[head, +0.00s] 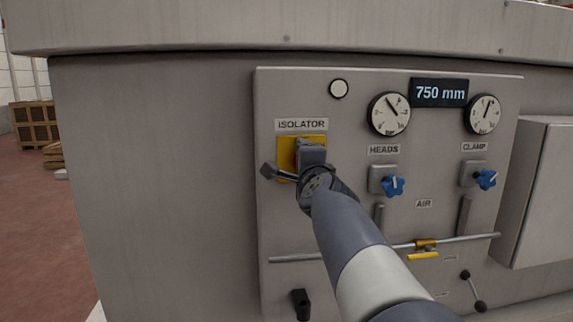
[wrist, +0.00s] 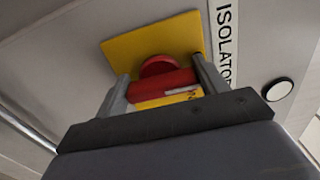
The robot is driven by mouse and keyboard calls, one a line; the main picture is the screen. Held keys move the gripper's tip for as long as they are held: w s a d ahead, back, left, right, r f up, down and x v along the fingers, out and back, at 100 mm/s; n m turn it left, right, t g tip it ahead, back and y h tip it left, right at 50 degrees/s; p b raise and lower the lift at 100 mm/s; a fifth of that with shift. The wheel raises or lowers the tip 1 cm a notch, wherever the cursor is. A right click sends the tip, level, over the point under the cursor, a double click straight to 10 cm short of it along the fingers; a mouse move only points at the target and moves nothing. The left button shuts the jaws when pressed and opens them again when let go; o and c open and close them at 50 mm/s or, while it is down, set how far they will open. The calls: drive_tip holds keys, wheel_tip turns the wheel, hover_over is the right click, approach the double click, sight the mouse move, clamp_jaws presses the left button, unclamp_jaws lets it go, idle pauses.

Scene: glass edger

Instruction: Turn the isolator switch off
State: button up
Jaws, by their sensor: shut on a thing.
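The isolator switch has a yellow backing plate (head: 286,150) under the ISOLATOR label on the grey panel. In the head view my gripper (head: 311,152) and wrist cover most of the switch. In the wrist view the red handle (wrist: 165,82) stands out from the yellow plate (wrist: 150,45), and the two fingers of my gripper (wrist: 165,88) sit on either side of it. My gripper is shut on the red handle.
Right of the switch are two gauges (head: 389,114), blue knobs (head: 393,186) and a 750 mm display (head: 440,93). Below runs a horizontal pipe (head: 296,258) with a yellow lever (head: 423,256). A black handle (head: 300,304) sits low on the panel. A grey box (head: 541,190) juts out at right.

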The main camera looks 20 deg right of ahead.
idle(0.5)
drive_tip(key=o, duration=1)
drive_tip(key=shift+c, duration=0.2)
drive_tip(key=p+v, duration=0.1)
drive_tip(key=v, duration=0.9)
drive_tip(key=shift+s+p, duration=0.3)
drive_tip(key=shift+s, duration=0.1)
drive_tip(key=b+x, duration=0.1)
drive_tip(key=x, duration=0.9)
drive_tip(key=shift+w+b, duration=0.3)
drive_tip(key=shift+w, duration=0.1)
